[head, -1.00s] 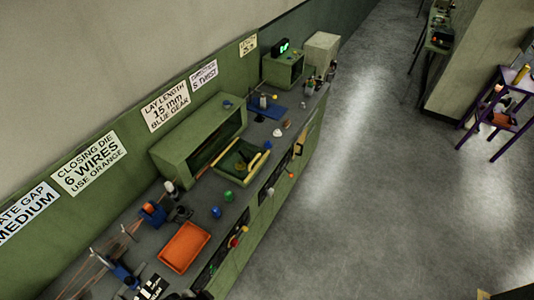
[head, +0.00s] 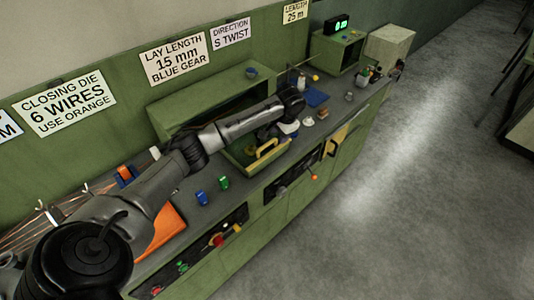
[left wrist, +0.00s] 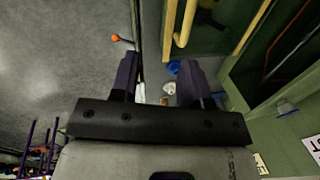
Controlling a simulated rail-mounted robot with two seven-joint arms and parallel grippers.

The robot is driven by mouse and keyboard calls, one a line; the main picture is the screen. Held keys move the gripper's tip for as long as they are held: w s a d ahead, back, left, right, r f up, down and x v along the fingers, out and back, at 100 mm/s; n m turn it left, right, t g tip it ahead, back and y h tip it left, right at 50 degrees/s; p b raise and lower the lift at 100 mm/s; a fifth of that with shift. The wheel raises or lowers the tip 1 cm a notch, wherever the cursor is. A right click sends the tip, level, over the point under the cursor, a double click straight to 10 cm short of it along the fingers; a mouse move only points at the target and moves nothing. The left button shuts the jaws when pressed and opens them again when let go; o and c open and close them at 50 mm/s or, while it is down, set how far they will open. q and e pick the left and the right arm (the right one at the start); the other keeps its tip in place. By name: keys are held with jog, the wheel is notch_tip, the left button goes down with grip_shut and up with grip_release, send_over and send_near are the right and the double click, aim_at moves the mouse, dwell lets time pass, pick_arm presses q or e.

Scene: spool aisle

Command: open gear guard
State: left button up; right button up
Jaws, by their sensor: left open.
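My left gripper (head: 268,132) hangs over the bench, in front of the green housing (head: 172,112). Its fingers are open and empty in the left wrist view (left wrist: 158,66). A green tray-like part with a yellow bar handle (head: 266,149) lies below the gripper, partly hidden by my arm. I cannot tell for certain whether this part is the gear guard. The yellow bar (left wrist: 185,24) shows beyond the fingertips in the left wrist view, not visibly between them. My right gripper is out of view.
A blue piece (head: 201,197) and a green piece (head: 223,183) stand on the bench near an orange tray (head: 172,222). An orange-tipped lever (head: 314,177) sticks out of the bench front. A display box (head: 337,48) stands farther back.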

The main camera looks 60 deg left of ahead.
aim_at(267, 144)
pick_arm(q)
jog(key=a+r+n+b, duration=0.1)
jog(key=a+r, duration=0.1)
jog(key=a, duration=0.3)
jog(key=x, duration=0.4)
jog(key=b+x, duration=0.1)
jog(key=x, duration=0.8)
jog(key=shift+d+f+b, duration=0.2)
jog(key=shift+d+b, duration=0.05)
jog(key=shift+b, duration=0.1)
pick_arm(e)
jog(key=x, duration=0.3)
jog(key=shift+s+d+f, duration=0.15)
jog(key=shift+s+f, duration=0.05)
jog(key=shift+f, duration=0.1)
pick_arm(q)
jog(key=shift+c, duration=0.3)
grip_shut()
